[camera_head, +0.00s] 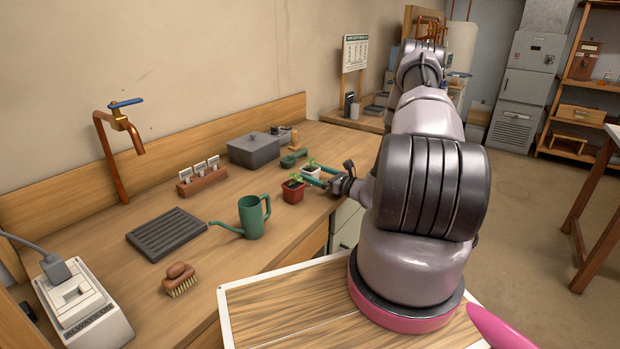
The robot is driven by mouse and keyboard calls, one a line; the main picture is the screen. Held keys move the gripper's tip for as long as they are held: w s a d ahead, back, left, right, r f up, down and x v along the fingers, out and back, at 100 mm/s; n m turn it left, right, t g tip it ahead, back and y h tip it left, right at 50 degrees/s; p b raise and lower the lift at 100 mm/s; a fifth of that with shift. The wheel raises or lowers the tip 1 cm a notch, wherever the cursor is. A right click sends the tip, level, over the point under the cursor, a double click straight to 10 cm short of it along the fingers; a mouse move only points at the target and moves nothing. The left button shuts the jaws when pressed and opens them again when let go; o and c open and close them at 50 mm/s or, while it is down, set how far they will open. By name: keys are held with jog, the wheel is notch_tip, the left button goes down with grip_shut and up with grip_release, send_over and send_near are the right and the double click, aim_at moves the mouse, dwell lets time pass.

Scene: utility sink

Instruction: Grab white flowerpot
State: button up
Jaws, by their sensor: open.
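The white flowerpot (309,172) holds a small green seedling and stands upright on the wooden counter, near its right edge. My gripper (314,175) reaches in from the right at the pot, with its green fingers spread. The fingers overlap the pot in this view and partly hide it. I cannot tell whether they touch it or sit fully on both sides of it.
A red flowerpot (293,193) with a seedling stands close in front of the white one. A green watering can (252,218) is nearer. A green scoop (292,158) and grey lidded box (254,150) lie behind. The counter's middle is partly clear.

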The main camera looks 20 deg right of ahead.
aim_at(309, 171)
jog(key=shift+x, duration=2.75)
jog(key=shift+f, duration=0.15)
jog(key=c, duration=1.4)
